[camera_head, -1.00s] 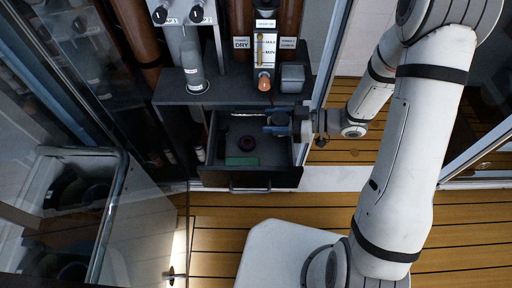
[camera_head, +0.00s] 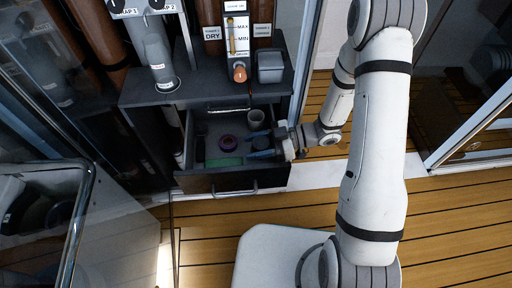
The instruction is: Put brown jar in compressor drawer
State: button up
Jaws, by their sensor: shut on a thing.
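The compressor drawer (camera_head: 205,183) is pulled out below the black cabinet top.
A glass door with a metal frame (camera_head: 78,225) stands open at the left. Gauges and a grey box (camera_head: 270,66) stand on the cabinet top (camera_head: 200,90). The drawer's right wall is close under my gripper. The wooden floor (camera_head: 440,215) in front is clear.

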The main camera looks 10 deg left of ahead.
jog(key=shift+s+f, duration=0.1)
jog(key=shift+f, duration=0.5)
jog(key=o, duration=1.1)
jog(key=shift+f, duration=0.15)
jog(key=shift+r, duration=0.35)
jog(key=r+p+v, duration=0.1)
jog(key=p+v, duration=0.3)
jog(key=v, duration=0.8)
jog(key=shift+p, duration=0.3)
